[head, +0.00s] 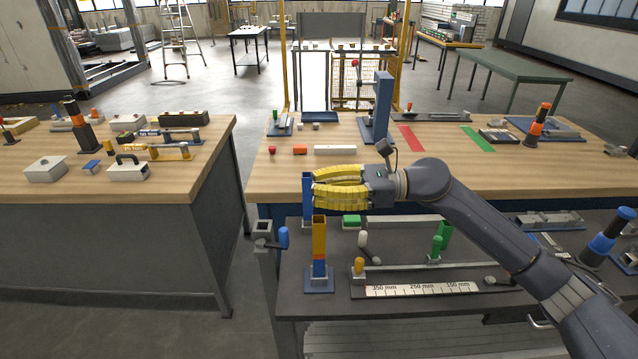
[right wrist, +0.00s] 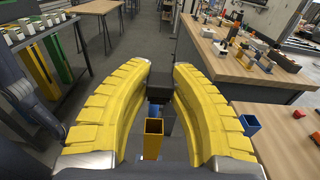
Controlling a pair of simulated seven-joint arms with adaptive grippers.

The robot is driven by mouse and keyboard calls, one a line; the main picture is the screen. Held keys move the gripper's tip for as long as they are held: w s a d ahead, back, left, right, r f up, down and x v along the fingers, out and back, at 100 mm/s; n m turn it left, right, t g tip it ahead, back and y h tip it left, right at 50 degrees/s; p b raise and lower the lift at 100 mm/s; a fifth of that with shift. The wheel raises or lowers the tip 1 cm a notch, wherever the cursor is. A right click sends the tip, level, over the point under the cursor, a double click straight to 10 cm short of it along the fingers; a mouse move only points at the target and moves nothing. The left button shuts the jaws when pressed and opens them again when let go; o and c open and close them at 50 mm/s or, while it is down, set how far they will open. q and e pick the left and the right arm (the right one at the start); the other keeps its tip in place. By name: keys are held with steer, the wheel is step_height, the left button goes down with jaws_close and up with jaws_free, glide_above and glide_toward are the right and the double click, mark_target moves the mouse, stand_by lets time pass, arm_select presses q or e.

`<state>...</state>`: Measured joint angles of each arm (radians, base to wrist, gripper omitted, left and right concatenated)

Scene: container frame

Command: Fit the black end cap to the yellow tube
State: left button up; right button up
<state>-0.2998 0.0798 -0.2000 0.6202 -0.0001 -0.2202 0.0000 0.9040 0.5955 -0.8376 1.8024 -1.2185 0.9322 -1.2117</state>
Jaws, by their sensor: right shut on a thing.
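The yellow tube (head: 319,238) stands upright in a blue holder with a flat base (head: 319,281) on the lower grey bench. Its open square top (right wrist: 153,127) shows between my fingers in the right wrist view. My right gripper (head: 316,188), with yellow ribbed fingers, is above the tube, pointing left. In the right wrist view its fingers (right wrist: 161,72) are shut on a small black block (right wrist: 160,84), which looks like the end cap. The block is apart from the tube's top. In the head view the fingers hide the cap. My left gripper is not in view.
A blue post (head: 307,197) stands just behind my fingertips. A tall blue column (head: 383,105) rises from the wooden bench top (head: 285,180). A ruler strip (head: 420,289) and a green tube (head: 444,236) lie to the right of the holder. Floor separates the left bench.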

steer(key=shift+f, duration=2.35)
steer(key=shift+f, duration=0.95)
steer(key=o, duration=1)
steer(key=shift+d, duration=0.1)
steer(key=d, duration=1.1)
steer(key=shift+w+d+r, duration=0.15)
steer(key=shift+d+r, duration=0.05)
steer(key=shift+d, duration=0.2)
